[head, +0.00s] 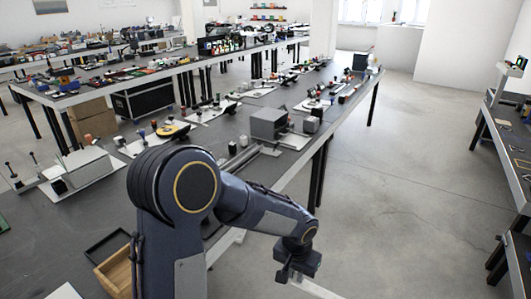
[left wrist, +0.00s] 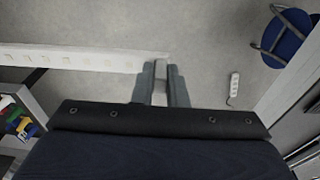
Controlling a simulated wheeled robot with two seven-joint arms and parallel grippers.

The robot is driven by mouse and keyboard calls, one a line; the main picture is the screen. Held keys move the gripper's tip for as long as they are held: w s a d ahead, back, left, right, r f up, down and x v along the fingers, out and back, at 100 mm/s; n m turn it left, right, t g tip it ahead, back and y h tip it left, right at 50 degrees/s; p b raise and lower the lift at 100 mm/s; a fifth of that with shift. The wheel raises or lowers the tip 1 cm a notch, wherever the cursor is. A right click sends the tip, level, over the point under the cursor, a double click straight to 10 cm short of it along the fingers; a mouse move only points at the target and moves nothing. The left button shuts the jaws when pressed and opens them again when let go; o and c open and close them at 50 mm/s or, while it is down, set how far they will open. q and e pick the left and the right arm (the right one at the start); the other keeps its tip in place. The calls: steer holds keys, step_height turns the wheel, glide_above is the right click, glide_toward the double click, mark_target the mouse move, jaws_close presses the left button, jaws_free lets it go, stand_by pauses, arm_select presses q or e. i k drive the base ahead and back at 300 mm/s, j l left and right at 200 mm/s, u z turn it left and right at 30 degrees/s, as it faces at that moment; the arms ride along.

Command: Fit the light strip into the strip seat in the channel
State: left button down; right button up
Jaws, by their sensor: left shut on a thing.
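My left gripper (head: 290,274) is beyond the near bench's right edge, over the floor. In the left wrist view its two fingers (left wrist: 160,88) are shut on one end of the light strip (left wrist: 80,60). The strip is long, straight and white, with a row of small pale squares, and runs off to the left of that view. In the head view a white bar (head: 316,290) shows beside the gripper and may be part of it. I cannot make out the channel or its strip seat for certain. My right gripper is not in view.
The near bench (head: 205,155) carries a grey box (head: 269,124), grey bars (head: 238,159), a wooden tray (head: 116,272) and small parts. Another bench stands along the right wall. Open floor (head: 400,200) lies between them. A blue chair (left wrist: 287,36) and a power strip (left wrist: 234,86) show in the wrist view.

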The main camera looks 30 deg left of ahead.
mark_target(233, 164)
steer(key=i+u, duration=0.35)
steer(key=i, duration=0.15)
steer(key=i+l+u, duration=0.75)
steer(key=i, duration=0.25)
steer(key=j, duration=0.1)
